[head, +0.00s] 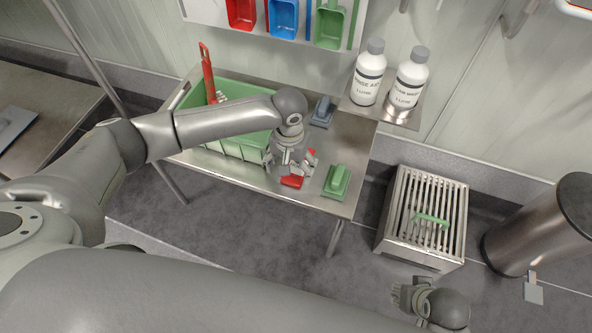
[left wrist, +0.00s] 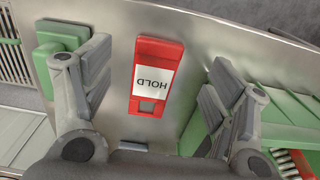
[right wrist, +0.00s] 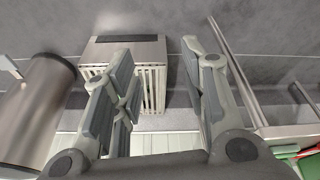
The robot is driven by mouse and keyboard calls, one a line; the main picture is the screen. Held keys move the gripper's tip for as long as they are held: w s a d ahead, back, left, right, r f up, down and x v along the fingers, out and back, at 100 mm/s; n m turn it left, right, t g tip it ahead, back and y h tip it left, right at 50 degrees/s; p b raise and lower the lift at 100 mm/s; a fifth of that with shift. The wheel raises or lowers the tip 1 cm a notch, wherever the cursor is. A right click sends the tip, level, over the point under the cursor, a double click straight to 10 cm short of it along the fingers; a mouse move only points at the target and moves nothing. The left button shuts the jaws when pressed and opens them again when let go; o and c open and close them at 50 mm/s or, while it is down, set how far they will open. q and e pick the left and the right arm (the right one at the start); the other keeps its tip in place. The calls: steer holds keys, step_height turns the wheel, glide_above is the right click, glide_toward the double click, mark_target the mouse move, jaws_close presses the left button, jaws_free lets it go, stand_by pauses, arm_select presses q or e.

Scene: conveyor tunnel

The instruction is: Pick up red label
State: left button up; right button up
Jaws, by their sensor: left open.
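The red label (left wrist: 155,50), with a white panel reading HOLD, lies flat on the steel table (left wrist: 110,125). In the head view part of the red label (head: 291,181) shows beside my left gripper (head: 290,165). In the left wrist view my left gripper (left wrist: 153,85) is open, with one finger on each side of the label and gaps between. I cannot tell its exact height above the table. My right gripper (head: 412,297) is away from the table at the lower right; in the right wrist view its fingers (right wrist: 162,85) are apart with nothing between them.
A green crate (head: 237,150) with a red-handled brush (head: 208,72) stands left of the left gripper. A green block (head: 337,181) and a grey one (head: 322,111) sit to its right. Two white bottles (head: 368,78) stand on a shelf. A slatted metal box (head: 398,230) stands on the floor.

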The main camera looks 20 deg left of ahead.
mark_target(291, 180)
arm_select(q)
step_height(291, 180, down, 4)
steer(key=shift+f+b, duration=0.25)
steer(key=shift+b, duration=0.5)
steer(key=shift+f, duration=0.5)
arm_select(e)
step_height(291, 180, up, 6)
steer(key=shift+s+r, duration=0.15)
steer(key=shift+s, duration=0.2)
steer(key=shift+d, duration=0.1)
arm_select(q)
steer(key=c, duration=0.9)
